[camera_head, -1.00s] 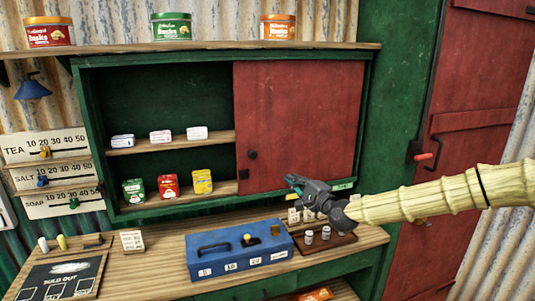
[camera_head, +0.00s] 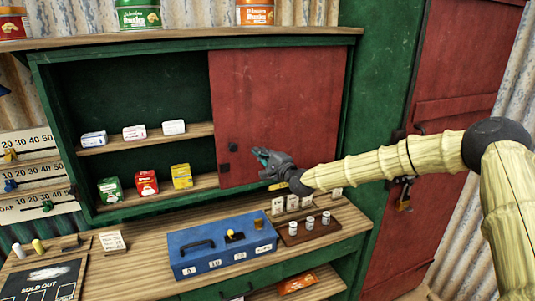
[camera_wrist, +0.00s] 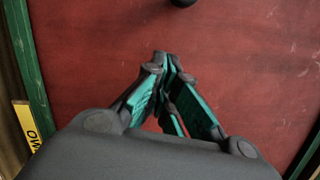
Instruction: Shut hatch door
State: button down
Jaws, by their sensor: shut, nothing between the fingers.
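The hatch door is a red sliding panel (camera_head: 275,105) in a green cabinet frame (camera_head: 352,85). It covers the right part of the opening, and the left part stands open, showing shelves. A dark round knob (camera_head: 233,147) sits low near the door's left edge; a dark knob also shows at the top of the wrist view (camera_wrist: 183,2). My gripper (camera_head: 258,164) is shut and empty, in front of the door's lower part, to the right of and below the knob. In the wrist view the fingertips (camera_wrist: 163,62) meet against the red panel behind; I cannot tell whether they touch it.
Small boxes (camera_head: 134,132) and packets (camera_head: 146,183) stand on the shelves in the open part. A blue cash box (camera_head: 215,262) and a wooden weight tray (camera_head: 290,238) sit on the counter below. A red door (camera_head: 450,70) stands at the right.

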aim_at(241, 146)
jog(key=a+p, duration=0.1)
jog(key=a, duration=0.1)
jog(key=shift+w+a+r+p, duration=0.2)
jog(key=shift+w+a+p, duration=0.1)
jog(key=shift+w+p, duration=0.1)
jog(key=shift+s+a+r+p, duration=0.15)
jog(key=shift+s+a+p, duration=0.1)
jog(key=shift+a, duration=0.15)
jog(key=shift+s+a+r+p, duration=0.15)
jog(key=shift+s+a+p, duration=0.1)
jog(key=shift+a, duration=0.15)
jog(key=shift+w+a+f, duration=0.1)
jog(key=shift+a+f, duration=0.05)
jog(key=shift+a, duration=0.05)
